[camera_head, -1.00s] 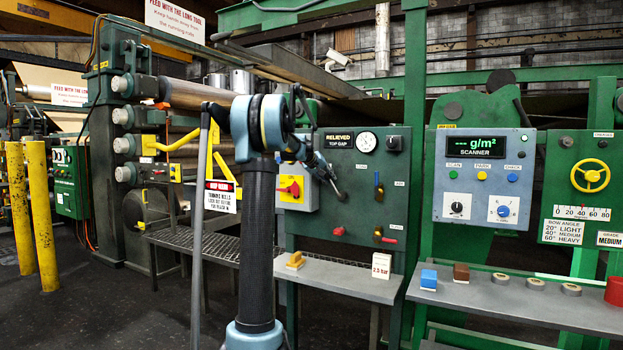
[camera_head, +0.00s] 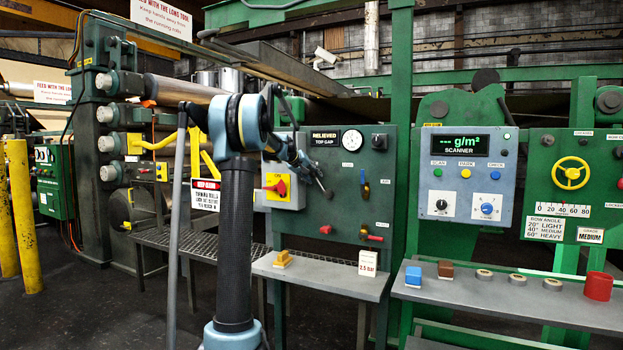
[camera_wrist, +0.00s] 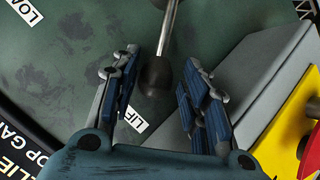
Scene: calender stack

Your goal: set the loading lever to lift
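The loading lever (camera_wrist: 156,72) is a metal rod with a dark rounded knob, on the dark green panel. In the wrist view the knob hangs between my two fingers, close to a white label partly reading "LIF" (camera_wrist: 131,117). A label partly reading "LOA" (camera_wrist: 25,11) sits at the upper left. My gripper (camera_wrist: 154,68) is open, with a finger on each side of the knob and visible gaps to both.
A grey box with a yellow plate and red switch (camera_head: 276,184) stands left of the lever.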

